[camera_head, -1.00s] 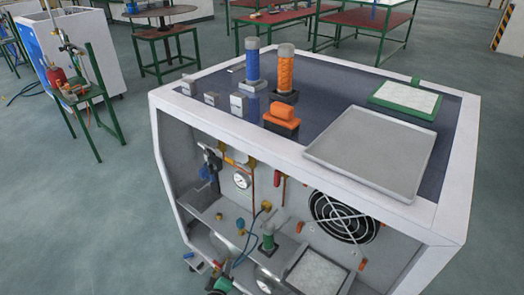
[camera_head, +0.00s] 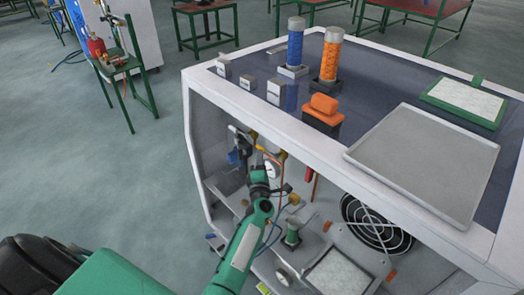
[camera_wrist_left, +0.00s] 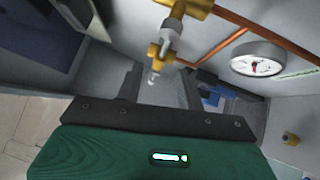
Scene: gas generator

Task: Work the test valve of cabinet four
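The white cabinet (camera_head: 335,160) stands open at the front, with pipes and fittings inside; I see no number on it. My left arm reaches in from the lower left, and its green and black gripper (camera_head: 265,163) is at the cabinet's upper left opening. A brass valve fitting (camera_wrist_left: 165,50) with a pale metal stem is ahead of the gripper in the left wrist view. The two dark fingers (camera_wrist_left: 160,90) look apart, with the fitting's lower end seen between them and nothing held. Contact cannot be told. My right gripper is not in view.
A round gauge (camera_wrist_left: 260,60) and copper pipe (camera_wrist_left: 222,45) sit right of the fitting. A black fan grille (camera_head: 378,222) is in the cabinet's back wall. Blue (camera_head: 295,45) and orange (camera_head: 331,58) columns and a grey tray (camera_head: 425,165) are on top.

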